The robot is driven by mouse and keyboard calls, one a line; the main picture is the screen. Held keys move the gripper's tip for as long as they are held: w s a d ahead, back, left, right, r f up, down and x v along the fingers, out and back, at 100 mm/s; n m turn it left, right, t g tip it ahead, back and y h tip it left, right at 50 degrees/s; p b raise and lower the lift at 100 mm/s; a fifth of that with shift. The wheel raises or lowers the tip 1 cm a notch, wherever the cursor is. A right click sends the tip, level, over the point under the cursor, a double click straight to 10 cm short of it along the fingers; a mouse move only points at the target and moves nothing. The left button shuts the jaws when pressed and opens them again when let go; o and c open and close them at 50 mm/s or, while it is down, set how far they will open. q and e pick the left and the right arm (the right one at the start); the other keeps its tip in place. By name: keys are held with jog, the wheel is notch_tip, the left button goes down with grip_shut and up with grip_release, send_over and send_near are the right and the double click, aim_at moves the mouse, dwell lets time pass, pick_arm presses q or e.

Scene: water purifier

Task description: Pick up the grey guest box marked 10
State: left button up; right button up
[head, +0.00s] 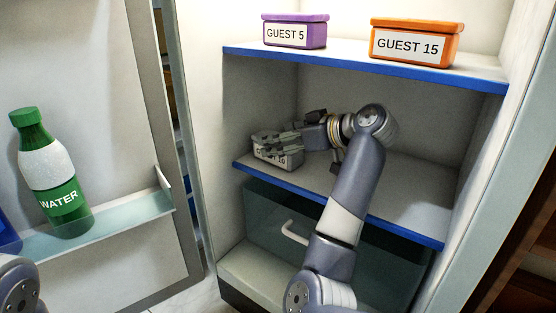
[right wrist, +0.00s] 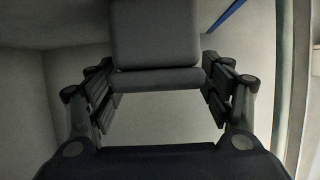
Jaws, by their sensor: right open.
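The grey guest box (head: 291,160) sits at the left front of the middle shelf, its white label partly hidden by my gripper. In the right wrist view, a grey box (right wrist: 156,40) shows at the top, between the fingers. My right gripper (head: 273,143) is over the box in the head view, with its fingers along the top. The right wrist view shows this gripper (right wrist: 157,85) open, one finger on each side of the box. I cannot tell whether they touch it. My left gripper is not in view.
The middle shelf (head: 405,200) is clear on the right. A purple GUEST 5 box (head: 310,33) and an orange GUEST 15 box (head: 441,50) stand on the upper shelf. A clear drawer (head: 265,215) is below. A green water bottle (head: 50,175) stands in the open door.

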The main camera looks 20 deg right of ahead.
jog(key=shift+w+a+f, duration=0.15)
jog(key=shift+w+a, duration=0.15)
jog(key=shift+w, duration=0.15)
jog(key=c, duration=1.4)
